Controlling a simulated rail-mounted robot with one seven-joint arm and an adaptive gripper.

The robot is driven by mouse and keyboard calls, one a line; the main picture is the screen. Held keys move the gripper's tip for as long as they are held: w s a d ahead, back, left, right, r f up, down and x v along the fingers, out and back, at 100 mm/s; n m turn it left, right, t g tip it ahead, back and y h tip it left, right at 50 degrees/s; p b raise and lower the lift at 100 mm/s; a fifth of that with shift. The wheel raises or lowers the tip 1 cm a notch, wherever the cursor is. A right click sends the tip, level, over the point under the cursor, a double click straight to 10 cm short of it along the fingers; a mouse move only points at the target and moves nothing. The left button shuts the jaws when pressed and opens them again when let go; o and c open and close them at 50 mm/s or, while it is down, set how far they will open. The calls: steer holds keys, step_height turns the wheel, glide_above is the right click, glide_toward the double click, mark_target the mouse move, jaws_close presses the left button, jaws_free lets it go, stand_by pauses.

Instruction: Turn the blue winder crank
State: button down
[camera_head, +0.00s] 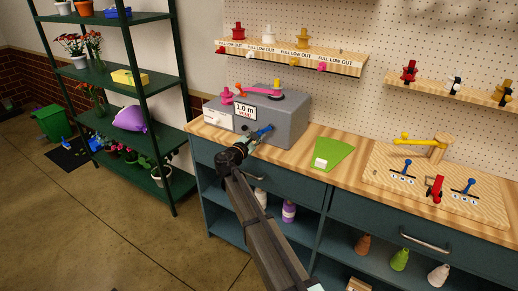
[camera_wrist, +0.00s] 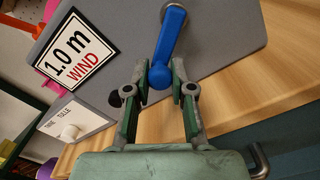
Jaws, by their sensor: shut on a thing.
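The blue winder crank (camera_head: 264,131) sticks out from the front of a grey winder box (camera_head: 283,115) on the wooden counter. In the wrist view the blue crank (camera_wrist: 168,40) runs from its upper end near the top edge down to a round knob. My gripper (camera_wrist: 160,84) is shut on this knob, one green-padded finger on each side. In the head view my gripper (camera_head: 252,141) is at the box's front, and it partly hides the crank. A label reading "1.0 m WIND" (camera_wrist: 75,52) is on the box, left of the crank.
A green wedge-shaped pad (camera_head: 335,152) lies right of the box. Farther right is a wooden board (camera_head: 440,185) with blue and red levers and a yellow handle. A pink-knobbed part (camera_head: 250,90) is on the box top. A drawer handle (camera_wrist: 260,160) is close below my gripper.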

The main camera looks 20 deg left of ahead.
steer(key=m+b, duration=0.2)
steer(key=b, duration=0.2)
steer(key=shift+w+a+r+m, duration=0.3)
steer(key=shift+a+r+m, duration=0.05)
steer(key=shift+a+m, duration=0.05)
steer(key=r+m+b, duration=0.1)
steer(key=b, duration=0.1)
steer(key=m+b, duration=0.2)
steer(key=b, duration=0.1)
steer(key=shift+a+r+m, duration=0.15)
steer(key=shift+r+m, duration=0.15)
steer(key=shift+r, duration=0.05)
steer(key=m+b, duration=0.1)
steer(key=b, duration=0.1)
steer(key=r+m+b, duration=0.1)
steer(key=m+b, duration=0.1)
steer(key=shift+r, duration=0.3)
steer(key=shift+d+r+m+b, duration=0.1)
steer(key=shift+r+m+b, duration=0.3)
steer(key=shift+m+b, duration=0.35)
steer(key=shift+d+r+m+b, duration=0.1)
steer(key=shift+r+m+b, duration=0.25)
steer(key=shift+m+b, duration=0.4)
steer(key=shift+r, duration=0.1)
steer(key=c, duration=1)
jaws_free()
steer(key=shift+d, duration=0.1)
steer(key=shift+w, duration=0.15)
steer(key=shift+f, duration=0.25)
